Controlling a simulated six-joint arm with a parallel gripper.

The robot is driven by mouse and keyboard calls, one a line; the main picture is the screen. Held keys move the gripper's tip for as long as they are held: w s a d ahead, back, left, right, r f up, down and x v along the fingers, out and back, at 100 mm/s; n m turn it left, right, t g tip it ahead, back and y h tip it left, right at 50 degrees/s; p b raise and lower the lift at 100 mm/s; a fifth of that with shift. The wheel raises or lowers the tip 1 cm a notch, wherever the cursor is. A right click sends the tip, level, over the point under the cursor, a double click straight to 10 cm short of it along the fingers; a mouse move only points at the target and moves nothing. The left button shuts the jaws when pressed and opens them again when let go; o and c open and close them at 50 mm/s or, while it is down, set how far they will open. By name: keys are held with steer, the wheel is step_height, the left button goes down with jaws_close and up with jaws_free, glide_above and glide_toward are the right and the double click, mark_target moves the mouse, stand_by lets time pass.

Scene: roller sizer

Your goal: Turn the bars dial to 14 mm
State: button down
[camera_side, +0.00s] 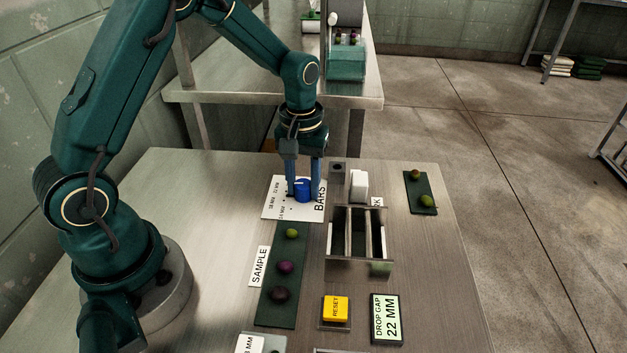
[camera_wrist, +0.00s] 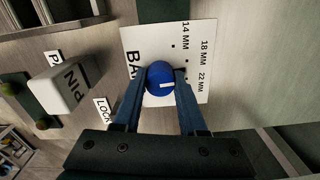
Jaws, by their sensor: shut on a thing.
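The blue bars dial (camera_side: 302,187) stands on a white plate (camera_side: 270,211) lettered BARS, with marks for 14, 18 and 22 mm. In the wrist view the dial (camera_wrist: 158,74) shows a white pointer line lying roughly toward the 22 MM side of the plate (camera_wrist: 136,36). My gripper (camera_side: 303,190) reaches down from above and is shut on the dial, one finger on each side. It also shows in the wrist view (camera_wrist: 162,84). The drop gap display (camera_side: 386,318) reads 22 MM.
A slotted bar unit (camera_side: 361,264) and a white pin block (camera_side: 359,185) stand close right of the dial. A dark green sample strip (camera_side: 270,312) with several fruits lies in front. A yellow RESET button (camera_side: 336,307) is nearer. Another green mat (camera_side: 413,205) lies right.

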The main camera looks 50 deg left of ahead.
mark_target(304, 183)
steer(key=n, duration=0.5)
steer(key=shift+n, duration=0.3)
steer(key=n, duration=0.5)
steer(key=shift+n, duration=0.3)
steer(key=shift+c, duration=2.3)
jaws_free()
steer(key=shift+r, duration=2.6)
